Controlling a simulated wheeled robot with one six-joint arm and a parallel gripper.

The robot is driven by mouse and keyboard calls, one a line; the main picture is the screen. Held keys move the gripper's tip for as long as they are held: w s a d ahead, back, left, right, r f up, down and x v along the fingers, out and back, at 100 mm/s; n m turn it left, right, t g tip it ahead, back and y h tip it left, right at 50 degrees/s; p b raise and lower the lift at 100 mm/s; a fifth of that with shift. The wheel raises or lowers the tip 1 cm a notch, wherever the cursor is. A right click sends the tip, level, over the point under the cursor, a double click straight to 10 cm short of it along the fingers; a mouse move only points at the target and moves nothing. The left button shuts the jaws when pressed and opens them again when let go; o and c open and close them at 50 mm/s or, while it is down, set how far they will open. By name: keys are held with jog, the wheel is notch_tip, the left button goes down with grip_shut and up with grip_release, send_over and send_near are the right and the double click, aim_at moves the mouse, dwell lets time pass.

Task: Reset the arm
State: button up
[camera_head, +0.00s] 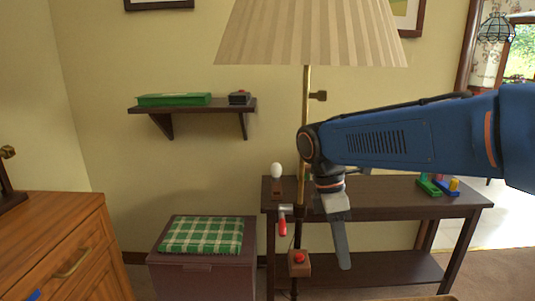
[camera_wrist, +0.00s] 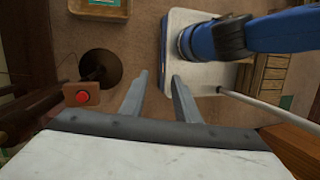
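My blue arm (camera_head: 410,135) reaches in from the right edge of the head view to a joint in front of the lamp pole, then bends down. My gripper (camera_head: 344,266) hangs below that joint, pointing down in front of the dark console table.
A floor lamp (camera_head: 305,110) with a red-button box (camera_head: 299,262) stands close beside my gripper. Behind are the console table (camera_head: 390,212) and a chest with a plaid cushion (camera_head: 203,235). A wooden cabinet (camera_head: 60,240) is at left, a wall shelf (camera_head: 190,107) above.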

jog(key=s+d+f+m+t+y, duration=0.1)
jog(key=s+d+f+m+t, duration=0.2)
jog(key=m, duration=0.5)
jog(key=s+d+f+m+t+y, duration=0.1)
jog(key=s+d+f+m+t, duration=0.2)
jog(key=s+d+m, duration=0.5)
jog(key=shift+s+d+f+m+t, duration=0.15)
jog(key=shift+s+d+m+t, duration=0.15)
jog(key=shift+d+m+t, duration=0.45)
jog(key=shift+a, duration=0.15)
dwell(0.8)
